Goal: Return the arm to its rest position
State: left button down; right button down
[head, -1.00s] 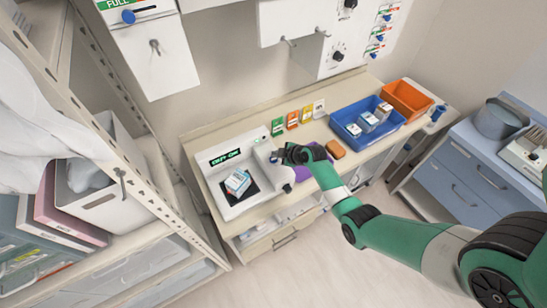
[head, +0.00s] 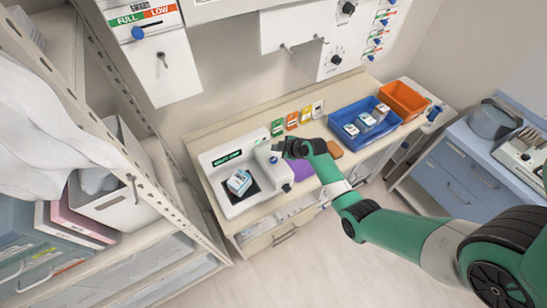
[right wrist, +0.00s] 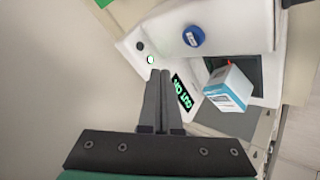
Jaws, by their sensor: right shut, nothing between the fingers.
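My right arm reaches in from the right in the head view. Its gripper (head: 278,150) is over the white device (head: 236,205) on the bench, near the device's blue knob (head: 273,160). In the right wrist view the two fingers (right wrist: 159,78) are together with nothing between them. The device's lit green display (right wrist: 183,92) and blue knob (right wrist: 194,36) are beyond them. A white and blue box (right wrist: 227,88) sits in the device's dark recess; it also shows in the head view (head: 239,182). My left gripper is not in view.
A purple cloth (head: 300,168) and an orange-brown block (head: 334,149) lie beside the gripper. A blue bin (head: 350,112) with boxes and an orange bin (head: 403,98) stand to the right. Several small coloured cards stand behind. A metal shelf (head: 150,150) rises at left.

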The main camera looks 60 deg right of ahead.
dwell(0.8)
jog(key=w+a+r+n+t+y+p, duration=0.1)
jog(key=w+a+r+n+t, duration=0.1)
jog(key=w+a+r, duration=0.5)
jog(key=w+a+r+n+t+p, duration=0.1)
jog(key=w+a+r+n+p, duration=0.1)
jog(key=w+a+r, duration=0.5)
jog(key=w+a+r+n+t+y+p, duration=0.1)
jog(key=w+a+r+t, duration=0.3)
jog(key=r, duration=1)
jog(key=s+a+r+n+t+y+p, duration=0.15)
jog(key=a+r, duration=0.55)
jog(key=r, duration=0.8)
jog(key=s+a+r+m+t+y, duration=0.1)
jog(key=s+a+r+t, duration=0.25)
jog(key=r, duration=0.55)
jog(key=s+a+r+m+t+y, duration=0.1)
jog(key=s+a+r+t, duration=0.3)
jog(key=r, duration=0.6)
jog(key=s+r+m+t+p, duration=0.1)
jog(key=s+r+m+t, duration=0.1)
jog(key=s+r+m, duration=0.6)
jog(key=s+a+r, duration=0.1)
jog(key=s+r, duration=0.2)
jog(key=s, duration=0.2)
jog(key=shift+t, duration=0.4)
